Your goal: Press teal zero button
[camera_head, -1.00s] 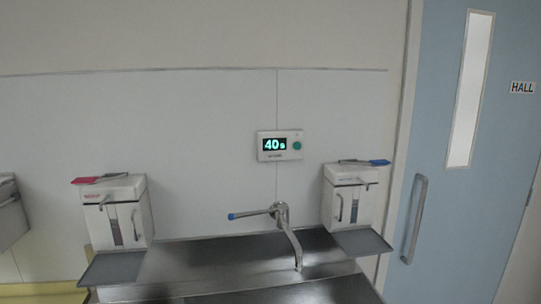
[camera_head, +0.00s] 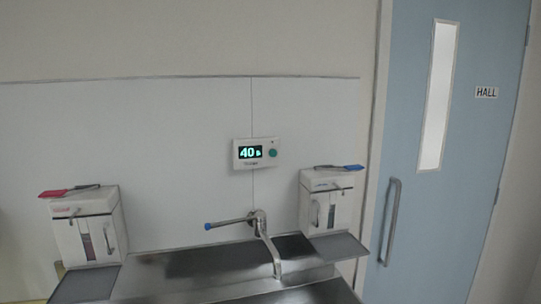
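The teal button (camera_head: 273,153) is a small round knob on the right side of a white wall timer (camera_head: 243,163). Neither of my grippers is in the head view, and nothing touches the button.
A steel sink (camera_head: 190,272) with a blue-handled tap (camera_head: 262,226) lies below the timer. A dispenser with a red lever (camera_head: 86,226) is at left, one with a blue lever (camera_head: 331,203) at right. A blue door (camera_head: 432,200) marked HALL stands at right.

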